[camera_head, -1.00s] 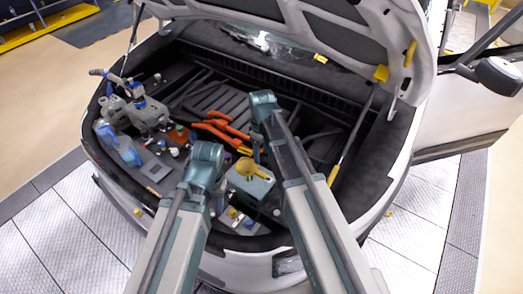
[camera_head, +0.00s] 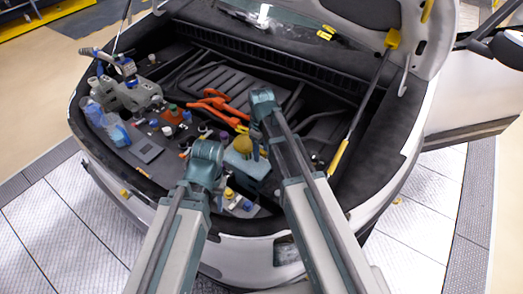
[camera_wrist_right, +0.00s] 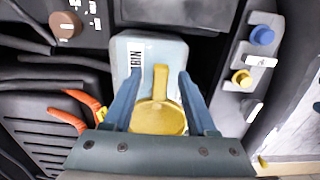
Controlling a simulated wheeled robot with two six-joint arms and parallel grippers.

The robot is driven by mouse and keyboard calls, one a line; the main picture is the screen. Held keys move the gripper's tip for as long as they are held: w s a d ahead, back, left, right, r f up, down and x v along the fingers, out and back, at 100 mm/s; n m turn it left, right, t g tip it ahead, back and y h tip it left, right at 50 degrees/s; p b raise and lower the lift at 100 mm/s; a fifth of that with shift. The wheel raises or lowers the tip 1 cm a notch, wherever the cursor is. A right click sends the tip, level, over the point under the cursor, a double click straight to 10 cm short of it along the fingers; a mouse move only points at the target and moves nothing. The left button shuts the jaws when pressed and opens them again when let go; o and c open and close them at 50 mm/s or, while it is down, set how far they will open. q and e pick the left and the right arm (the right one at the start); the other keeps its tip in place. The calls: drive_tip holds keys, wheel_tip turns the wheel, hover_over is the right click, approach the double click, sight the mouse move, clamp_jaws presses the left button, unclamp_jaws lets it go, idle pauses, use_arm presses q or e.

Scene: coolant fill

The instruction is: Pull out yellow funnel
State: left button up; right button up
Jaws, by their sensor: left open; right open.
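The yellow funnel (camera_head: 243,144) sits on top of a pale blue-grey reservoir (camera_head: 240,163) in the front part of the open car bay. In the right wrist view the funnel (camera_wrist_right: 158,117) shows a round bowl and a flat tab pointing up the picture, over the pale reservoir (camera_wrist_right: 177,55) with a printed label. My right gripper (camera_wrist_right: 158,88) is open, its two blue fingers on either side of the funnel, with gaps to the tab. In the head view my right gripper (camera_head: 256,147) is beside the funnel. My left gripper (camera_head: 217,194) is left of the reservoir, largely hidden by its arm.
Orange cable parts (camera_head: 220,101) lie behind the reservoir. Blue (camera_wrist_right: 262,35) and yellow (camera_wrist_right: 241,78) caps stand at its right in the wrist view. A grey machine part (camera_head: 130,95) and blue bottles (camera_head: 112,128) fill the left side. The raised lid's strut (camera_head: 352,130) stands at right.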

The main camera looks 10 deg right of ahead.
drive_tip(key=shift+f, duration=0.35)
drive_tip(key=shift+r, duration=0.1)
clamp_jaws()
idle(0.3)
drive_tip(key=shift+r+p, duration=0.35)
drive_tip(key=shift+p, duration=0.05)
idle(0.4)
drive_tip(key=shift+r+p, duration=2.3)
drive_tip(key=shift+r, duration=0.05)
